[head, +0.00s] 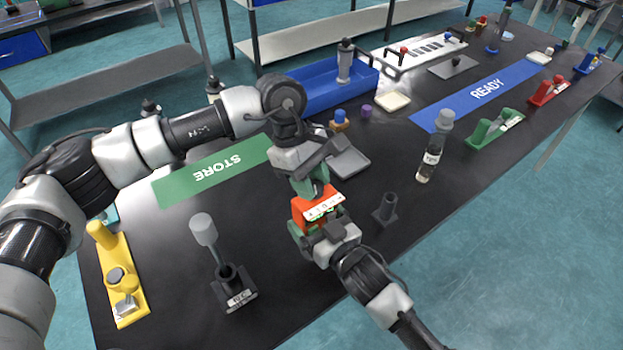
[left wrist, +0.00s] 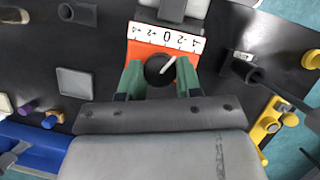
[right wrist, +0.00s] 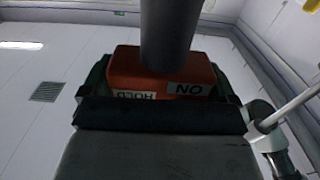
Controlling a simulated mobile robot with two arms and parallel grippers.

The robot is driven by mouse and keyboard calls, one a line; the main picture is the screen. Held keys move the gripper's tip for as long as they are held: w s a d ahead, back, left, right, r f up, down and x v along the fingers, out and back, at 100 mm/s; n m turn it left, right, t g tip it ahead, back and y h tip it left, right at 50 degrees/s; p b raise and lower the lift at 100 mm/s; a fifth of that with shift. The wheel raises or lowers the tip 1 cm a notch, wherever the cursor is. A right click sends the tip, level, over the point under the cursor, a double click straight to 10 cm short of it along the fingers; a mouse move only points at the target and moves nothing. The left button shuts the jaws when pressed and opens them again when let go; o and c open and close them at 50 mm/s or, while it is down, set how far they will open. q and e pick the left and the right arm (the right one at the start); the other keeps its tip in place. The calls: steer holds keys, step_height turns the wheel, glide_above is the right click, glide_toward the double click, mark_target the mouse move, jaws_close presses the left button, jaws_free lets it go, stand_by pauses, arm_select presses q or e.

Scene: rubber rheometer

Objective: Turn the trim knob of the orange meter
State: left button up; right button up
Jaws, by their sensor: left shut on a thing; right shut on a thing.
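The orange meter (head: 302,208) is held up over the middle of the black table, with its white scale (head: 324,207) showing. My left gripper (head: 312,182) comes from above, and its green fingers are shut on the black trim knob (left wrist: 158,70). In the left wrist view, the knob's white pointer leans up and right, between 0 and -2 on the scale (left wrist: 166,37). My right gripper (head: 318,230) is shut on the meter body from the near side. In the right wrist view, the meter (right wrist: 125,70) shows ON and HOLD labels; a dark cylinder partly covers it.
A grey square pad (head: 349,163) lies just behind the meter. A dark holder (head: 385,210) stands to the right, and a grey-topped tool in a stand (head: 233,290) to the left.

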stand_by(0.3)
arm_select(q)
steer(key=o, duration=0.9)
steer(key=shift+o, duration=0.2)
steer(key=v, duration=1.2)
stand_by(2.4)
arm_select(e)
steer(key=o, duration=0.8)
steer(key=shift+c, duration=0.2)
